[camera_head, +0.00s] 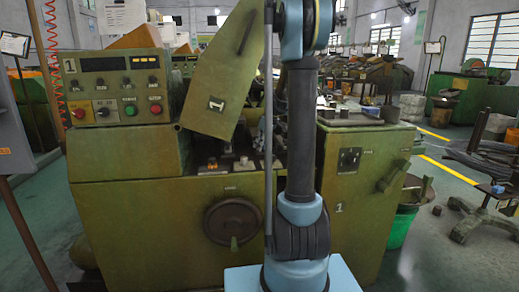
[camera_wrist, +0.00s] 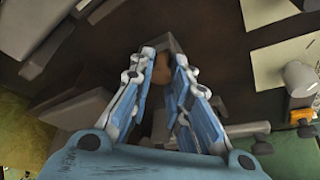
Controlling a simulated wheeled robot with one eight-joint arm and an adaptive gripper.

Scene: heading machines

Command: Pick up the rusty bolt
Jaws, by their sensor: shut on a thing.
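My gripper (camera_wrist: 165,62) shows in the wrist view, its two blue-and-grey fingers close together at the tips. A small brown rusty bolt (camera_wrist: 161,74) is between the fingers, and the gripper is shut on it. The fingers cover part of the bolt, so its full shape is hidden. Whether it still touches the surface behind it, I cannot tell. In the head view the gripper and the bolt do not show; my arm stands in front of the machine.
A green heading machine (camera_head: 120,200) with a control panel (camera_head: 115,88) and a handwheel (camera_head: 233,221) fills the middle of the head view. A raised guard (camera_head: 222,75) leans above its bed. A pale cylinder (camera_wrist: 299,77) is at right in the wrist view. A green bucket (camera_head: 399,228) stands at right.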

